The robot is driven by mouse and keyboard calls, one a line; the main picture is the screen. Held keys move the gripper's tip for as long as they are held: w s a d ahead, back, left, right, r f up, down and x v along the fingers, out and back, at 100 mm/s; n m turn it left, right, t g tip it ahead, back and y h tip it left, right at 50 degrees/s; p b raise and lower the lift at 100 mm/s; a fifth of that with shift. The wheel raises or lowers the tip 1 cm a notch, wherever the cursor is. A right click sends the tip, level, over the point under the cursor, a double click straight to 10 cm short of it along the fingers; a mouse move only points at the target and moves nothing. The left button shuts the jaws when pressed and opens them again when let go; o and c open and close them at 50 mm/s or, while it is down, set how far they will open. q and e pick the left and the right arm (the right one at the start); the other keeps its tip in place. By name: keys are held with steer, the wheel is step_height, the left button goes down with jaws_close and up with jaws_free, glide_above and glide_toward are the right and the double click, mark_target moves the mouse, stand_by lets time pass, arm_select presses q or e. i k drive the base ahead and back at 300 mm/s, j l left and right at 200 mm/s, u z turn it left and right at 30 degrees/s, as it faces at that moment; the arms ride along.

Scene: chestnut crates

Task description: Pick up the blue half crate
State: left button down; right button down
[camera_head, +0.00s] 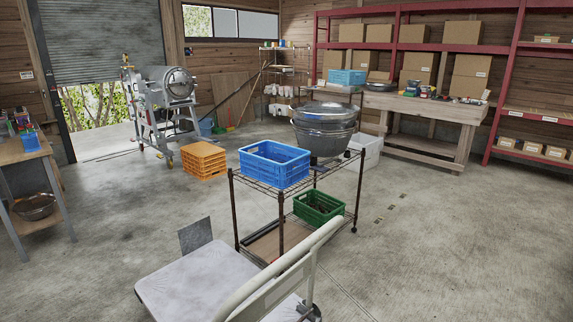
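A blue open crate (268,178) with slatted sides sits upright on the top wire shelf of a dark metal cart (283,202). It stands at the left end of that shelf, and its inside looks empty. A second, lighter blue crate (347,78) stands farther back, near the workbench. I cannot tell from the picture alone which of the two is the half crate; the one on the cart is nearer. Neither of my grippers shows in the head view, and nothing is seen touching either crate.
A green crate (318,207) is on the cart's lower shelf. Stacked orange crates (203,160) stand on the floor to the left. A pale flat platform (205,285) with a curved rail fills the near foreground. Floor at right is mostly clear.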

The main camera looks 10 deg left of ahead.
mark_target(278, 166)
steer(key=i+l+z, duration=0.5)
steer(key=i+l, duration=0.2)
steer(key=i+l+z, duration=0.2)
steer(key=i, duration=0.3)
steer(key=i+l+z, duration=0.25)
steer(key=i, duration=0.15)
steer(key=i+u, duration=0.15)
steer(key=i, duration=0.55)
steer(key=i+l+u, duration=0.15)
steer(key=i, duration=0.55)
steer(key=i+u, duration=0.5)
steer(key=i+l+u, duration=0.1)
steer(key=i+u, duration=0.4)
steer(key=i, duration=0.15)
